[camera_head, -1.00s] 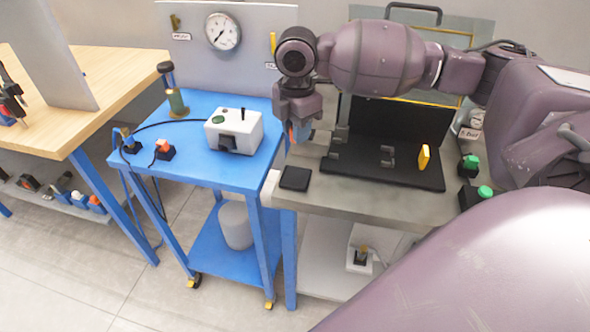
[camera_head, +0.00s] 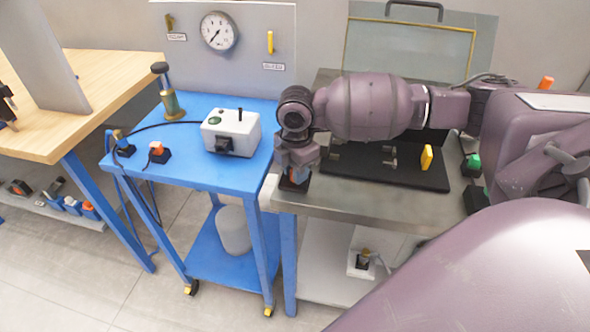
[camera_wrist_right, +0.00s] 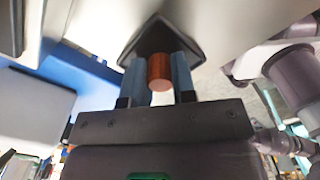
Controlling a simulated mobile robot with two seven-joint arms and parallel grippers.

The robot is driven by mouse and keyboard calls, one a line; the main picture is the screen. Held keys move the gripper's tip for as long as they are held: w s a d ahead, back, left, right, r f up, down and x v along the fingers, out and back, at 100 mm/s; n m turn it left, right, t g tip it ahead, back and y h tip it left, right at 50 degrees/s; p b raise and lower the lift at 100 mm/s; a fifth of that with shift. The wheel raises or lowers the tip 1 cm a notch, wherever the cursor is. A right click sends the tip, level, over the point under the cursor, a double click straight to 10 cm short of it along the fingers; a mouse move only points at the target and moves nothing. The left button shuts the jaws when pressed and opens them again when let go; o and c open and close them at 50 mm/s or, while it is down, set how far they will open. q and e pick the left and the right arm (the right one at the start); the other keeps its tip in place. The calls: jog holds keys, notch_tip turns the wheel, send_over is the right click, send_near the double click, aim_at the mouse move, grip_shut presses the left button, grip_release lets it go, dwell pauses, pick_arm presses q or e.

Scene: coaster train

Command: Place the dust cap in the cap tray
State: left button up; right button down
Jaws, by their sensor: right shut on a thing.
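My right gripper (camera_head: 296,178) points down at the front left corner of the grey bench. In the right wrist view its two blue fingers (camera_wrist_right: 159,80) are shut on the dust cap, a small copper-orange cylinder (camera_wrist_right: 159,68). The cap tray, a small black square (camera_head: 287,185), lies on the bench right under the gripper and is mostly hidden by it. In the right wrist view the dark tray (camera_wrist_right: 185,40) is just beyond the fingertips, behind the cap. I cannot tell whether the cap touches it. My left gripper is not in view.
A blue cart (camera_head: 180,175) with a white box (camera_head: 231,130) stands to the left of the bench. A black fixture plate (camera_head: 380,172) with a yellow piece (camera_head: 426,157) lies to the right of the gripper. A green button (camera_head: 473,161) is farther right.

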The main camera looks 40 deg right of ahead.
jog(key=c, duration=0.9)
grip_release()
jog(key=shift+c, duration=0.2)
notch_tip(320, 180, up, 12)
jog(key=p, duration=0.2)
jog(key=shift+r, duration=0.15)
